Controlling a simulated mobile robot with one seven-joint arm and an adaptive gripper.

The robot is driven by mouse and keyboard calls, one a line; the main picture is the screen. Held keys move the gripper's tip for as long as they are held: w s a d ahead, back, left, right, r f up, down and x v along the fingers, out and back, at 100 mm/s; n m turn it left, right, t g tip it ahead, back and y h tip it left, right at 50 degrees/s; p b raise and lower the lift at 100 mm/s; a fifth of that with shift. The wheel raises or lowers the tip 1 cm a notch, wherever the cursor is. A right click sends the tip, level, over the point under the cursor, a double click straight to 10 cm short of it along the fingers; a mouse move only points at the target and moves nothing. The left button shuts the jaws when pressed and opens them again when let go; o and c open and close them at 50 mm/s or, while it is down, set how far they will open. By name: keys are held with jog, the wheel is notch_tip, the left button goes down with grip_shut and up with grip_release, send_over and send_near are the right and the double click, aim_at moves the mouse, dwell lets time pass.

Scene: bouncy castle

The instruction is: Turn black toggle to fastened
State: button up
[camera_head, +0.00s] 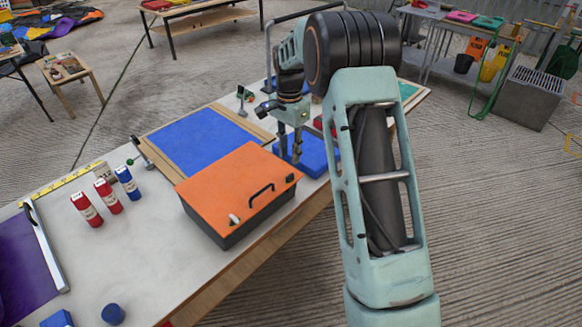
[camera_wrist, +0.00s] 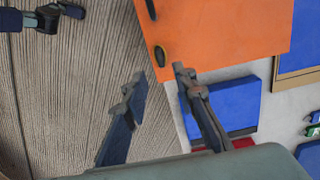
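A dark box with an orange lid (camera_head: 232,180) stands on the table. The black toggle (camera_head: 290,178) is a small dark piece near the lid's right corner. In the wrist view the black toggle (camera_wrist: 160,56) is a dark oval close to the edge of the orange lid (camera_wrist: 215,30). A black handle (camera_head: 261,190) is on the lid, and a pale toggle (camera_head: 234,218) sits near its front corner. My gripper (camera_head: 290,157) is open and empty, behind the toggle's corner in the head view. In the wrist view my gripper's fingertips (camera_wrist: 160,74) are apart, with the toggle just beyond them.
A blue block (camera_head: 312,155) lies beside the box, near my gripper. A blue panel (camera_head: 205,142) in a wooden frame lies behind it. Red and blue cylinders (camera_head: 105,196) stand at left. The table's front edge runs close to the box.

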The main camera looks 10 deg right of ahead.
aim_at(290, 175)
notch_tip(290, 175, down, 9)
jog(key=shift+r+p, duration=0.2)
jog(key=shift+p, duration=0.3)
grip_shut()
